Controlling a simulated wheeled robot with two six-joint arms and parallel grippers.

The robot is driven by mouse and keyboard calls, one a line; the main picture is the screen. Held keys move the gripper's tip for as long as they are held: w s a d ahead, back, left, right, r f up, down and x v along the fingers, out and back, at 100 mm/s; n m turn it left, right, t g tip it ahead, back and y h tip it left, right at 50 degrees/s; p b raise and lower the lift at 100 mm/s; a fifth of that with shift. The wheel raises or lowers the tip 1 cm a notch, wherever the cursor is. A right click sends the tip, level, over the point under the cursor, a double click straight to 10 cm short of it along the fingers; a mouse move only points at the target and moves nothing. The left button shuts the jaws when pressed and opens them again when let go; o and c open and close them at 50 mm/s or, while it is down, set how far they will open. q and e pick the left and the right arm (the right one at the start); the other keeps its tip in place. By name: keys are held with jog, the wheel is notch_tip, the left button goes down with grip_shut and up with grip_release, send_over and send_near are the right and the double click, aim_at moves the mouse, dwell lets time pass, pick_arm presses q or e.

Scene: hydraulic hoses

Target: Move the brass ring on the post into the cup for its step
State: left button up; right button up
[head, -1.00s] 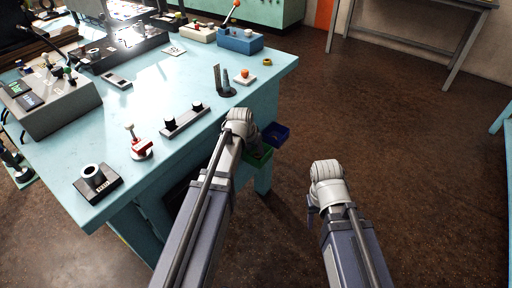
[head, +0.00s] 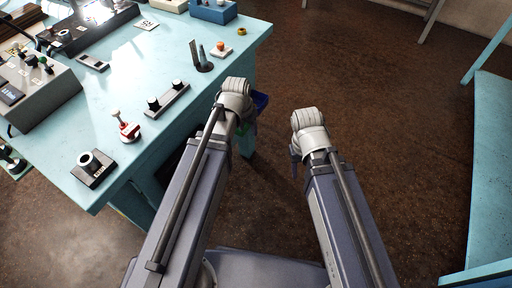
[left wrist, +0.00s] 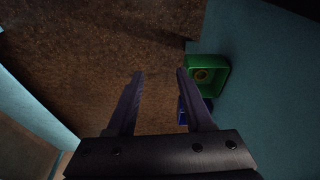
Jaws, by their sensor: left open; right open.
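A small yellow-brass ring (head: 242,31) lies at the table's far right edge in the head view. Near it stands a dark holder with an upright post (head: 202,55); I cannot make out a brass ring on it. A blue cup (head: 261,101) is beside the green one. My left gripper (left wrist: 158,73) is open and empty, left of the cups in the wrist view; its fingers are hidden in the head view. My right gripper (head: 294,167) is open, away from the table.
The light-blue table (head: 150,75) carries a black block with a grey tube (head: 88,161), a red clamp-like part (head: 129,131), a bar with two black knobs (head: 167,98) and an orange knob on a white base (head: 220,48). Another blue surface (head: 495,170) stands at right. Brown floor between is open.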

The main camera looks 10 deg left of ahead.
pick_arm(q)
jog(key=s+d+g+y, duration=0.2)
jog(key=s+d, duration=0.5)
jog(key=s, duration=0.6)
jog(key=shift+s+d+f+m+g, duration=0.15)
jog(key=shift+d+f+m+g, duration=0.05)
jog(key=shift+d+m+g, duration=0.2)
